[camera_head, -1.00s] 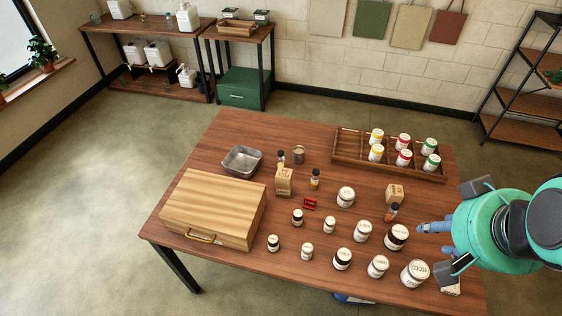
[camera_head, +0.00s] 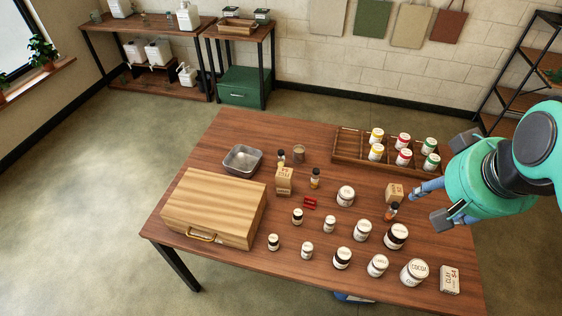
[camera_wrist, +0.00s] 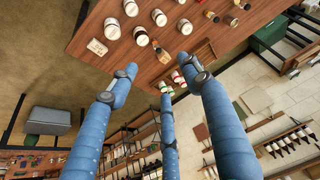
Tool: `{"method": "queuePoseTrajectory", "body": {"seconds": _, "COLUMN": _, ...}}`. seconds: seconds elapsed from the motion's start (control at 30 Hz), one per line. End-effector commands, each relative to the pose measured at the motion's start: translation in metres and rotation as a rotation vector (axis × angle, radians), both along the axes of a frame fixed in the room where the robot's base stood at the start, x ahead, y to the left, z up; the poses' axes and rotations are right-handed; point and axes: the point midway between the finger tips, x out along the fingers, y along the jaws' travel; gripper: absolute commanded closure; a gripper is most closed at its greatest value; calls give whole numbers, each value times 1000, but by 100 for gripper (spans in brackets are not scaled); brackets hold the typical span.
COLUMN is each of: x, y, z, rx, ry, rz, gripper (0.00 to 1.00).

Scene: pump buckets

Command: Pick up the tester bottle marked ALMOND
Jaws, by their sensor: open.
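Three small amber tester bottles with dark caps stand on the table. One (camera_head: 391,212) is at the right beside a kraft box, one (camera_head: 315,179) is near the middle, and one (camera_head: 281,156) is farther back. Their labels are too small to read, so I cannot tell which is ALMOND. My gripper (camera_head: 441,203) is open and empty, just right of the right-hand bottle and apart from it. In the wrist view my spread fingers (camera_wrist: 160,74) point toward the table, with that bottle (camera_wrist: 162,55) beyond them.
White jars, including COCOA (camera_head: 414,272), crowd the front right. A kraft box (camera_head: 395,192) stands close behind the right-hand bottle. A divided wooden tray (camera_head: 345,157) holds coloured jars at the back. A wooden case (camera_head: 213,205) and metal pan (camera_head: 242,160) are left.

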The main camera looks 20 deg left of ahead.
Motion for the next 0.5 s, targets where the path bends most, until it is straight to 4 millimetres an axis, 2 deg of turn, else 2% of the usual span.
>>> {"method": "queuePoseTrajectory", "body": {"seconds": 0.2, "x": 48, "y": 17, "z": 15, "rx": 5, "ry": 38, "rz": 21, "gripper": 51}}
{"method": "queuePoseTrajectory", "body": {"seconds": 0.5, "x": 115, "y": 44, "z": 24, "rx": 8, "ry": 86, "rz": 47, "gripper": 51}}
